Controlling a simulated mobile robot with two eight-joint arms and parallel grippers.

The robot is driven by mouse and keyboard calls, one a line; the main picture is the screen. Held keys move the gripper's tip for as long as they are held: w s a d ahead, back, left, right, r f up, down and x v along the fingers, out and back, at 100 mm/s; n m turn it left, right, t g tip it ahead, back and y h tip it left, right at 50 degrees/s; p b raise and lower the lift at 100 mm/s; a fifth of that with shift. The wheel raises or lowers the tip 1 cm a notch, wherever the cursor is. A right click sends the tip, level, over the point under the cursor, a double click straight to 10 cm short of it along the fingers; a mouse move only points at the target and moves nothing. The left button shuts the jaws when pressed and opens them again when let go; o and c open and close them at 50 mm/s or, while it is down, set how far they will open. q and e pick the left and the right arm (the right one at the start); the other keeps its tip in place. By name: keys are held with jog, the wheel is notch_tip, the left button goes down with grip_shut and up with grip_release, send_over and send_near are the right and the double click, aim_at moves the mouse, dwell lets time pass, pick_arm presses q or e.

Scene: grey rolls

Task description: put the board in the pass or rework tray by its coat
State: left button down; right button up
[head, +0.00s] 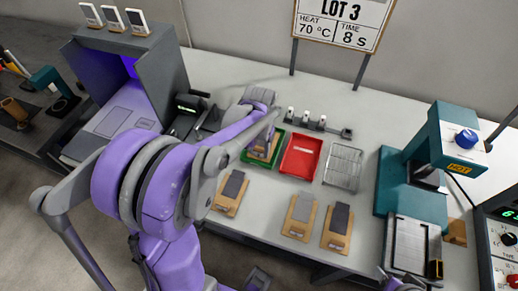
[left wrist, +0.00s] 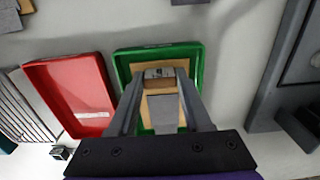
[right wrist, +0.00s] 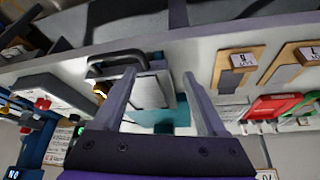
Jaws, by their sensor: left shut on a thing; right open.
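My left gripper (head: 262,143) is shut on a wooden board (left wrist: 163,108) with a grey patch, low over the green tray (left wrist: 197,60). The board lies within the tray's outline; whether it touches the floor is hidden by the fingers. In the head view the arm partly covers the green tray (head: 277,141). The red tray (head: 301,158) stands just right of it and looks empty except for a white label (left wrist: 92,115). My right gripper (right wrist: 160,75) is open and empty, with a metal plate and handle beyond its fingers.
Three other boards lie along the front of the table: a left one (head: 230,190), a middle one (head: 300,215) and a right one (head: 338,225). A wire rack (head: 343,165) stands right of the red tray. A teal press (head: 443,150) and a grey lamp box (head: 130,75) flank the table.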

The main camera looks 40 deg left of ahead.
pick_arm(q)
jog(key=c, duration=0.8)
grip_release()
jog(key=shift+f, duration=0.15)
jog(key=o, duration=0.5)
jog(key=shift+c, duration=0.2)
jog(key=shift+r, duration=0.25)
notch_tip(320, 180, up, 11)
jog(key=p, duration=0.1)
jog(key=s+d+f+m+t, duration=0.1)
jog(key=s+d+f+t, duration=0.1)
jog(key=s+d, duration=0.4)
jog(key=s+d+f+m+t, duration=0.2)
jog(key=s+d+f+t, duration=0.1)
jog(key=s+d, duration=0.3)
jog(key=shift+s+d+m, duration=0.3)
jog(key=shift+s+d, duration=0.1)
jog(key=shift+d, duration=0.25)
